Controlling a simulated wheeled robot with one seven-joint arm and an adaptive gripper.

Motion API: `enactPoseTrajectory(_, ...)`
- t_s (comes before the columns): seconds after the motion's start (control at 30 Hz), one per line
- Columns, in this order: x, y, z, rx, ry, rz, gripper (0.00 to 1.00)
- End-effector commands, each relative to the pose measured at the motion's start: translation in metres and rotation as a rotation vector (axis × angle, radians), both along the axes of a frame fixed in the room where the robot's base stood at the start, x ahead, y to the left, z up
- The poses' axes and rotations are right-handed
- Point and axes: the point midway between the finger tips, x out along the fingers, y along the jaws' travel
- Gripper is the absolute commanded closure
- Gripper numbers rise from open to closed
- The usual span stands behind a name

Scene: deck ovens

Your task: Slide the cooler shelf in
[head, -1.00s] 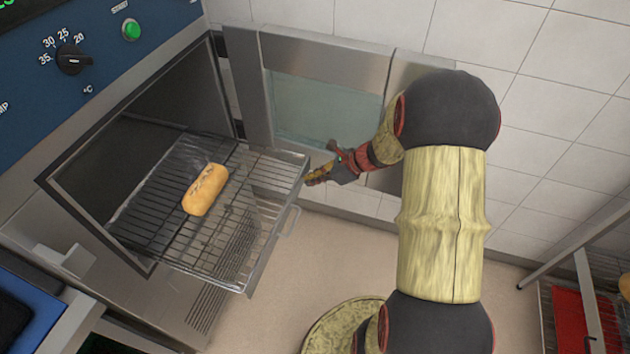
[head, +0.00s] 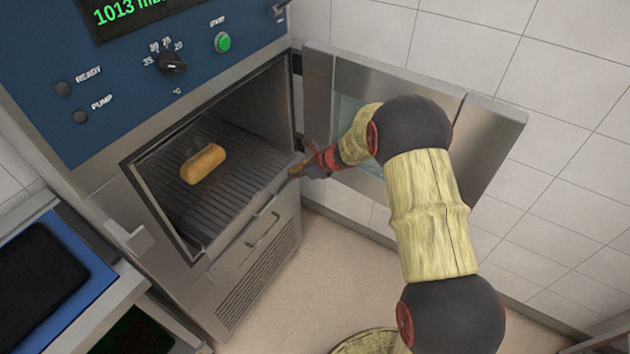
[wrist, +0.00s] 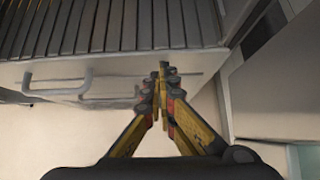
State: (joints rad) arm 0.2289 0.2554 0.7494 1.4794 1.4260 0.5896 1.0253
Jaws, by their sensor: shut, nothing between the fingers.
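The cooler shelf (head: 228,178) is a dark wire rack with a steel front (head: 240,222) that has a handle (head: 262,230). In the head view it lies almost wholly inside the open cooler (head: 215,295). A bread loaf (head: 203,163) rests on the rack toward its left side. My gripper (head: 296,172) is shut and empty at the right end of the shelf front. In the wrist view the closed fingertips (wrist: 164,72) overlap the right part of the steel front (wrist: 112,75); I cannot tell whether they touch it.
The cooler door (head: 320,85) stands open at the right, behind my arm. A control panel (head: 150,75) with a dial and a green button is above the opening. A blue surface with a dark tray (head: 38,282) is at the left.

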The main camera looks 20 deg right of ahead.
Motion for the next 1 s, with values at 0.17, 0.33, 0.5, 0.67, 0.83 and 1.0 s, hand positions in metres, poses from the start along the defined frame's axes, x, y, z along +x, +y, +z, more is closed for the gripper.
enactPoseTrajectory(0.17,0.034,0.028,0.002,0.000,0.000,0.003,1.00)
enactPoseTrajectory(0.33,0.056,0.045,0.001,0.001,0.000,0.002,1.00)
enactPoseTrajectory(0.5,0.070,0.055,0.001,-0.001,0.000,0.001,1.00)
enactPoseTrajectory(0.67,0.076,0.059,0.001,-0.001,0.000,0.001,1.00)
enactPoseTrajectory(0.83,0.078,0.060,0.001,0.000,-0.001,0.001,1.00)
enactPoseTrajectory(1.0,0.078,0.061,0.001,0.001,-0.002,0.001,1.00)
